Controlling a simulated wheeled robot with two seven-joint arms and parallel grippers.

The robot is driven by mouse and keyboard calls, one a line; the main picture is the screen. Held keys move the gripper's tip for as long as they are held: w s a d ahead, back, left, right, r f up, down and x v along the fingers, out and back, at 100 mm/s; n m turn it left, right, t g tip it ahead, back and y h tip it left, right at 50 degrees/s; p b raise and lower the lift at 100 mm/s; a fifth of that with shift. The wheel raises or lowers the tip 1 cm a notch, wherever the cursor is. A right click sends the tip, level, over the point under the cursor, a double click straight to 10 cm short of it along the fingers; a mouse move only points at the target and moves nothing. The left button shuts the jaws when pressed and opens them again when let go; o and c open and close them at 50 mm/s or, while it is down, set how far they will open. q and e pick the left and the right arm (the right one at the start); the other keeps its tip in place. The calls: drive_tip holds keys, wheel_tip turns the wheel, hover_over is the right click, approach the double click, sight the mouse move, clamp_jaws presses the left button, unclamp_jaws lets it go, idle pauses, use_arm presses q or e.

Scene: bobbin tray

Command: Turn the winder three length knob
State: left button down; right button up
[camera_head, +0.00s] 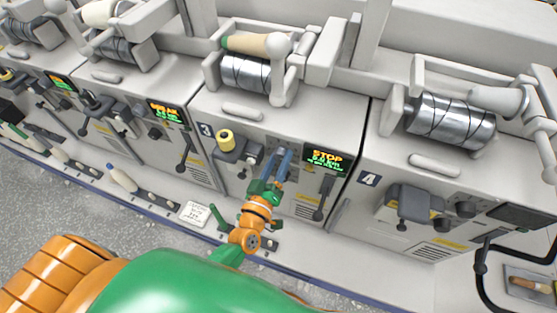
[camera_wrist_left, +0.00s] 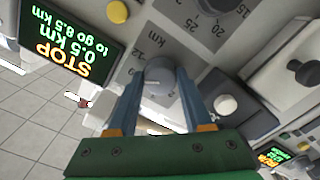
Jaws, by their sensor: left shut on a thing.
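Winder three (camera_head: 300,117) stands in the middle of the head view, marked 3. Its display (camera_head: 325,160) reads STOP; in the left wrist view the display (camera_wrist_left: 68,45) also reads 0.5 km and to go 8.5 km. My left gripper (camera_head: 283,157) reaches up to the winder's front panel. In the left wrist view its blue fingers are shut on the grey round length knob (camera_wrist_left: 160,72), one finger on each side. A scale with 9, 12 and km surrounds this knob. In the head view the gripper hides most of the knob. My right gripper is not in view.
A second dial (camera_wrist_left: 212,6), marked 15, 20 and 25, sits beside the gripped knob. A lever (camera_head: 323,196) hangs right of the gripper. A yellow-topped post (camera_head: 226,139) stands to its left. Winder four (camera_head: 390,160) is at the right.

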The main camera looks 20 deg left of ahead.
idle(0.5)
use_arm(q)
drive_tip(key=shift+c, duration=1.6)
unclamp_jaws()
drive_tip(key=shift+w, duration=0.1)
drive_tip(key=s, duration=0.7)
drive_tip(key=shift+b, duration=0.3)
drive_tip(key=shift+a, duration=0.1)
drive_tip(key=shift+f, duration=0.1)
